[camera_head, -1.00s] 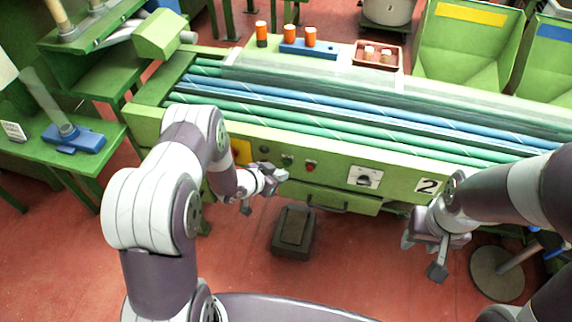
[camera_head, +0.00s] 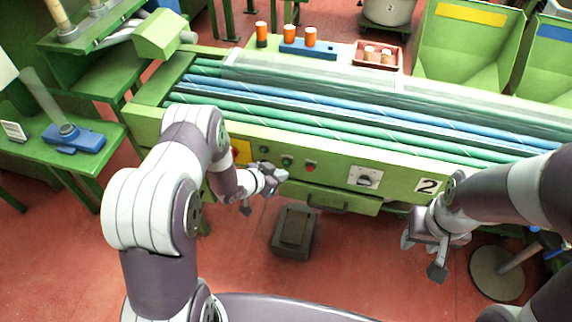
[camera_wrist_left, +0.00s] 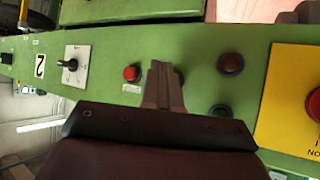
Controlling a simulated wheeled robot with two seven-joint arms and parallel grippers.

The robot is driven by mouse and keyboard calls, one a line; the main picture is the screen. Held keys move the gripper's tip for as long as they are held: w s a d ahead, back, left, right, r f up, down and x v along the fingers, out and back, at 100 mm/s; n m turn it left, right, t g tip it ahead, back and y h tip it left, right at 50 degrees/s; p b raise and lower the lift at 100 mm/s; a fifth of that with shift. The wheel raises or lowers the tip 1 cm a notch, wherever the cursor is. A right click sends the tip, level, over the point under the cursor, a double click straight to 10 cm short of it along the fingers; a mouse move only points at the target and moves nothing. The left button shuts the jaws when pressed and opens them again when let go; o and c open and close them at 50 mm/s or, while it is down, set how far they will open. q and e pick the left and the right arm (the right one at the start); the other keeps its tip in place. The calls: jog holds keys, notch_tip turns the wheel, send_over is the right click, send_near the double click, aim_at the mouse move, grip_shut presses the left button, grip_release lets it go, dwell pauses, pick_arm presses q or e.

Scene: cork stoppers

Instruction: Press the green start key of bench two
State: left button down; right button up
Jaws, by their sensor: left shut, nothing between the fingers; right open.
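The green start key (camera_head: 287,160) sits on the front panel of bench two (camera_head: 240,134), between a dark key and a red key (camera_head: 310,167). My left gripper (camera_head: 281,174) is shut and empty, just in front of and below the green key; contact cannot be told. In the left wrist view its closed fingertips (camera_wrist_left: 163,70) lie against the panel picture between the red key (camera_wrist_left: 131,73) and a dark red lamp or key (camera_wrist_left: 230,63). The green key is not visible there and may be behind the fingers. My right gripper (camera_head: 424,250) is open and empty, low at the right.
A yellow plate with a red button (camera_wrist_left: 312,105) lies beside the keys. A rotary switch (camera_head: 365,177) and a "2" sign (camera_head: 428,186) are further right. A dark pedal box (camera_head: 293,232) stands on the floor. Green and blue rods lie on the bench.

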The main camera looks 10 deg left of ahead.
pick_arm(q)
jog(key=shift+w, duration=0.15)
jog(key=shift+w, duration=0.3)
jog(key=shift+w, duration=0.4)
dwell(1.0)
jog(key=shift+s, duration=0.8)
jog(key=s+p, duration=0.2)
jog(key=s, duration=0.3)
jog(key=shift+a, duration=0.1)
